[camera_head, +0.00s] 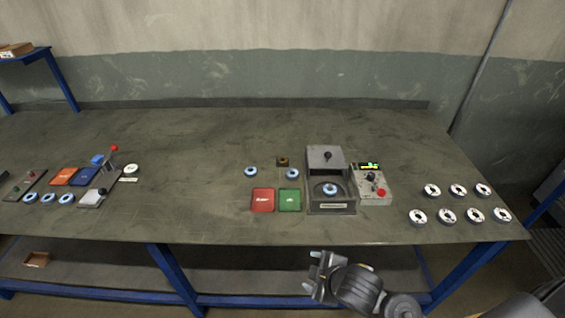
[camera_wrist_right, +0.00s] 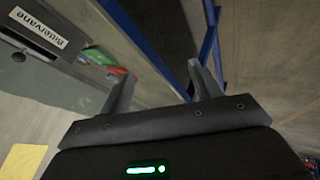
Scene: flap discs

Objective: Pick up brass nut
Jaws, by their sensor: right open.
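A small brass-coloured piece, which looks like the brass nut (camera_head: 283,160), sits on a small dark block at the middle of the workbench, between and slightly behind two blue-ringed discs. It is too small to make out its shape. My right gripper (camera_head: 311,271) is in front of the bench's front edge, well apart from the nut, with its fingers spread and nothing between them. In the right wrist view my open fingers (camera_wrist_right: 161,72) point towards the bench's edge; I cannot make out the nut there. My left gripper is not in view.
A grey machine (camera_head: 331,208) holding a disc stands right of the nut, beside a control box (camera_head: 373,186) with a red button. A red tray (camera_head: 263,200) and a green tray (camera_head: 289,200) lie in front. Several white discs (camera_head: 447,216) lie at right. The bench's centre-left is clear.

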